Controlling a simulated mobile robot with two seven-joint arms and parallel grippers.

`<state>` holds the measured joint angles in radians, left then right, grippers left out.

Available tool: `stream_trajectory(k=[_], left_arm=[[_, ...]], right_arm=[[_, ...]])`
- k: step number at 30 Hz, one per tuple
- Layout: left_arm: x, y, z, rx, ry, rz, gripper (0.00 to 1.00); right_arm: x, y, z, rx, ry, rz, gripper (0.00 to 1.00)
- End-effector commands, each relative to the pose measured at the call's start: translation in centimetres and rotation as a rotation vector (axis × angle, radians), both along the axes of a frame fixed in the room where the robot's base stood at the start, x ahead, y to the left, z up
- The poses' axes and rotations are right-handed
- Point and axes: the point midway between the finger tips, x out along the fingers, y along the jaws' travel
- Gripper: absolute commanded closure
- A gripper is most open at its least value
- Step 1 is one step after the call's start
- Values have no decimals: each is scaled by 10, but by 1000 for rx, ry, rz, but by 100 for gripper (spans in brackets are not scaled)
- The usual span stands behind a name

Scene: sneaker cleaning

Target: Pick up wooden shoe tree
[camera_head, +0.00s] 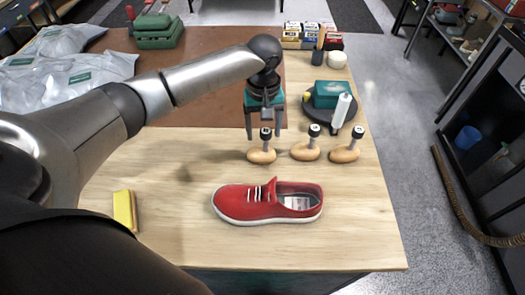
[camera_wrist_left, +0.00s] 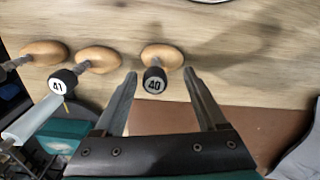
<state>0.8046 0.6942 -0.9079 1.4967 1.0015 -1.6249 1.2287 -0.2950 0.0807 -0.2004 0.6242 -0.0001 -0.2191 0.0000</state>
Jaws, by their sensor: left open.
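Three wooden shoe trees with black knobs stand in a row on the light wooden table. The left one (camera_head: 262,156) has a knob marked 40 and also shows in the left wrist view (camera_wrist_left: 162,56). The middle one (camera_head: 305,152) has a knob marked 41 in the left wrist view. The right one (camera_head: 345,155) stands near the table's right side. My left gripper (camera_head: 265,134) is open, pointing down over the left shoe tree. In the left wrist view its fingertips (camera_wrist_left: 159,73) lie on either side of the 40 knob. My right gripper is out of view.
A red sneaker (camera_head: 250,204) lies in front of the shoe trees. A yellow sponge (camera_head: 125,210) is at the left. A dark round tray (camera_head: 317,112) with a teal box (camera_head: 331,94) and white-handled tool (camera_head: 341,111) sits behind. The table's front right is clear.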

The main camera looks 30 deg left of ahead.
Motion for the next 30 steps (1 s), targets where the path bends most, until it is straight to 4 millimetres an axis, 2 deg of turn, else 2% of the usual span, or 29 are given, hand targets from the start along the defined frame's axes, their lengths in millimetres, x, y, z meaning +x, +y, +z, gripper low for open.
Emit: stream_trajectory(k=[6,10,19,30], left_arm=[[10,-2,-27,1,1,1,26],[9,-2,-43,1,2,-1,26],[9,-2,-48,1,-1,-2,26],[9,-1,-47,1,-1,-1,67]], right_arm=[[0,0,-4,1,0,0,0],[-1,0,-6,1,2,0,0],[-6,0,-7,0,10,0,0],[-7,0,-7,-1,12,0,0]])
